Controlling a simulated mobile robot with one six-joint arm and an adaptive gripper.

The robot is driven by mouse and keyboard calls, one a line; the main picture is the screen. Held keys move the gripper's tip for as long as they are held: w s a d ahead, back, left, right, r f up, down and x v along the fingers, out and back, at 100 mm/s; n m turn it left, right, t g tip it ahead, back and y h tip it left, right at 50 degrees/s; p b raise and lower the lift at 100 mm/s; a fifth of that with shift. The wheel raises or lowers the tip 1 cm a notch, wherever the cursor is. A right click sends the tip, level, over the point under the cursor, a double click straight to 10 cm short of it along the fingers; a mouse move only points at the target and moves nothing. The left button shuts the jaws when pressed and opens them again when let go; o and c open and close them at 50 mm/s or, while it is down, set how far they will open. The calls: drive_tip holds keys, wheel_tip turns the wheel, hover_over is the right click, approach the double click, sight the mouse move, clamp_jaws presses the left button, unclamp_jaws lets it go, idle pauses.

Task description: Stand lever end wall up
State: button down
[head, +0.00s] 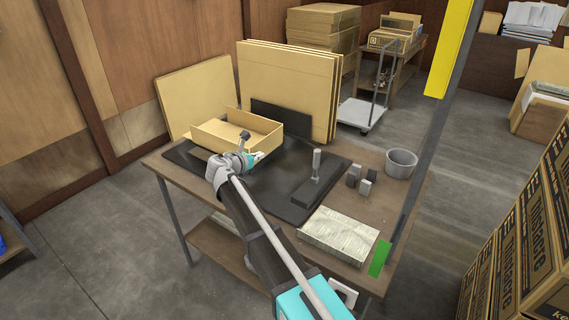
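A tan cardboard tray (208,139) sits on the dark mat (276,196) at the back left of the workbench. Its long rear wall and part of its left side stand up. The end wall nearest the lever is partly hidden by my gripper, so its angle is unclear. A lever (317,162) stands upright on a dark base (308,192) to the right of the tray. My gripper (257,157) is at the tray's front right corner, low and close to it. Contact with the cardboard and the finger opening are too small to tell.
Flat cardboard sheets (290,85) lean behind the bench, with a dark panel (282,118) in front. Small grey blocks (365,187), a grey bowl (401,162) and a paper stack (338,235) occupy the right side. A green patch (380,258) marks the front right corner.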

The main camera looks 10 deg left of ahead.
drive_tip(key=shift+s+d, duration=0.35)
drive_tip(key=shift+d, duration=0.45)
drive_tip(key=shift+s+d, duration=0.3)
drive_tip(key=shift+d, duration=0.45)
drive_tip(key=shift+s, duration=0.15)
drive_tip(key=p+v, duration=0.2)
drive_tip(key=v, duration=0.6)
drive_tip(key=shift+f, duration=0.15)
